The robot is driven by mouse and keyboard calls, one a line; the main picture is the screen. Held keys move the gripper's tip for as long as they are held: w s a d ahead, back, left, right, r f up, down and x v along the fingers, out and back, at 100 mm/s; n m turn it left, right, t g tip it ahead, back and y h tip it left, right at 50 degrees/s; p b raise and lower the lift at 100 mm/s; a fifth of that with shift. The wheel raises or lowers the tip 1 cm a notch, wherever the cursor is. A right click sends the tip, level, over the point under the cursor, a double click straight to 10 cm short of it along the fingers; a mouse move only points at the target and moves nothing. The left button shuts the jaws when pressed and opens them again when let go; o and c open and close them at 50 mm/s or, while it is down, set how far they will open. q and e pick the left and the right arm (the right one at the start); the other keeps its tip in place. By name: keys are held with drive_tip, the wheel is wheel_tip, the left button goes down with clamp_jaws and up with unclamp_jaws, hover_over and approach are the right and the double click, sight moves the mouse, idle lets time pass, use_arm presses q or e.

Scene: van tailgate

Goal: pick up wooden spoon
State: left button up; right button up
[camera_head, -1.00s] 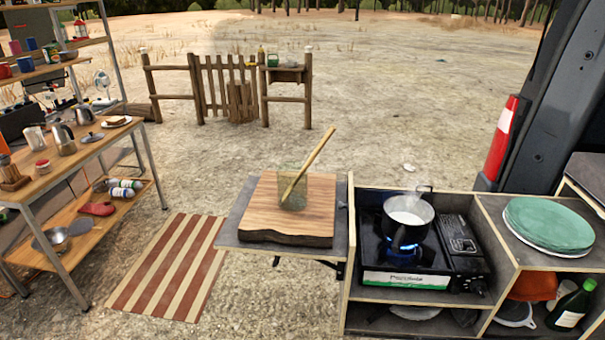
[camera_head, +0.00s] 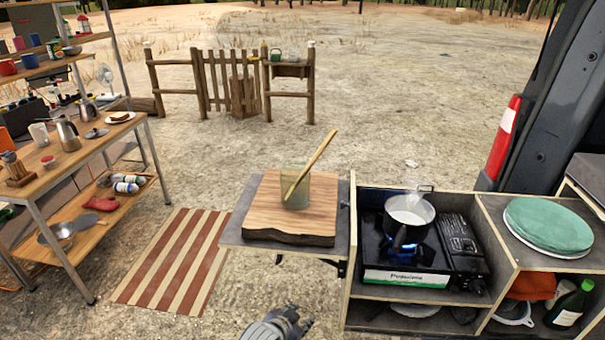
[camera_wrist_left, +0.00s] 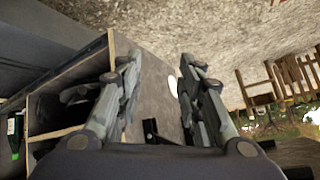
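The wooden spoon (camera_head: 315,161) leans in a greenish glass (camera_head: 296,191), its handle pointing up and to the right. The glass stands on a thick wooden board (camera_head: 268,215) on the grey side shelf. My left gripper (camera_head: 291,318) shows at the bottom edge of the head view, in front of and below the shelf, apart from the spoon. In the left wrist view its two fingers (camera_wrist_left: 155,100) are spread with nothing between them. The spoon cannot be made out in the wrist view. My right gripper is not in view.
A lit gas stove (camera_head: 408,262) with a steaming pot (camera_head: 409,212) sits right of the board. A loaded wooden shelf unit (camera_head: 118,148) stands left, with a striped mat (camera_head: 175,260) on the ground.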

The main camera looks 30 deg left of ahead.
use_arm(q)
wheel_tip(320, 180, up, 15)
drive_tip(key=w+t, duration=0.2)
drive_tip(key=w, duration=0.1)
drive_tip(key=m+t, duration=0.2)
drive_tip(key=t, duration=0.5)
approach(322, 149)
drive_tip(key=shift+y, duration=0.4)
drive_tip(key=w, duration=0.2)
drive_tip(key=w+p, duration=0.2)
drive_tip(key=w, duration=0.1)
drive_tip(key=shift+w+a, duration=0.25)
drive_tip(key=shift+w, duration=0.1)
drive_tip(key=w+p, duration=0.2)
drive_tip(key=w, duration=0.2)
drive_tip(key=shift+w+d, duration=0.1)
drive_tip(key=shift+w, duration=0.4)
drive_tip(key=shift+c, duration=0.5)
